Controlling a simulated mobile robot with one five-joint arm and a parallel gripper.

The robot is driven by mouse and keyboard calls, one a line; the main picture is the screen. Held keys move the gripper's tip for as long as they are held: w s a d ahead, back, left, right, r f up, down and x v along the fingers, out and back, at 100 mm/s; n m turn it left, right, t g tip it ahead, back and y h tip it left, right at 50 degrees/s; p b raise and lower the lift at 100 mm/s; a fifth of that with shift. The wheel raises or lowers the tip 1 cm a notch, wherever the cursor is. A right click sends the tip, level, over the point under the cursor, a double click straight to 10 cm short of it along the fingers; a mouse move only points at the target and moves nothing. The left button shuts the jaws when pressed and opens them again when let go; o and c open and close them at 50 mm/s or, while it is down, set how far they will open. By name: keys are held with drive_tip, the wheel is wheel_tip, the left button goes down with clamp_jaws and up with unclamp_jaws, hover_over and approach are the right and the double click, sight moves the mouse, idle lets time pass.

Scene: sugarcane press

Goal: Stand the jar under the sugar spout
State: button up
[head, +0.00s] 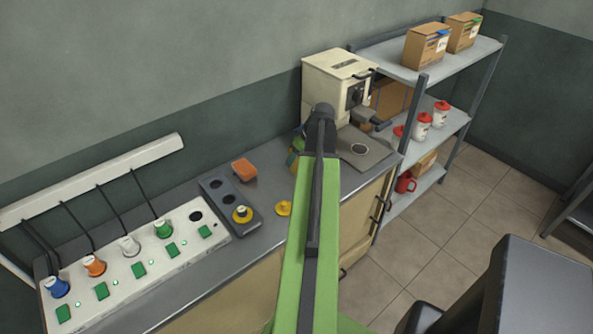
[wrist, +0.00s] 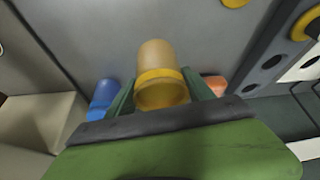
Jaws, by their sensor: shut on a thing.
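My gripper (wrist: 160,94) is shut on an amber jar with a yellow band (wrist: 158,62), which sits between its two green fingers in the wrist view. The jar's open, banded end faces the wrist camera. In the head view my arm hides most of the gripper and the jar. The cream machine (head: 335,72) stands at the far end of the counter, with a dark spout-like part (head: 362,112) on its front. Below it lies a grey plate with a round ring (head: 378,158). My gripper is left of this plate, apart from the machine. I cannot tell the jar's exact height.
An orange block (head: 244,170), a dark holed panel (head: 222,190) and a yellow disc (head: 284,208) lie on the counter. A white panel (head: 95,312) carries several coloured plugs. A blue thing (wrist: 102,96) is beside the left finger. A shelf (head: 470,55) holds boxes and red-lidded jars.

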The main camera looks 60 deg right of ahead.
sight(295, 164)
drive_tip(key=shift+w+a+f, duration=0.15)
drive_tip(key=shift+w+f, duration=0.15)
drive_tip(key=shift+w, duration=0.2)
wheel_tip(295, 164, down, 4)
drive_tip(key=b, duration=0.4)
drive_tip(key=shift+f, duration=0.15)
drive_tip(key=shift+r, duration=0.2)
drive_tip(key=shift+f, duration=0.15)
drive_tip(key=o, duration=1.7)
drive_tip(key=shift+c, duration=0.2)
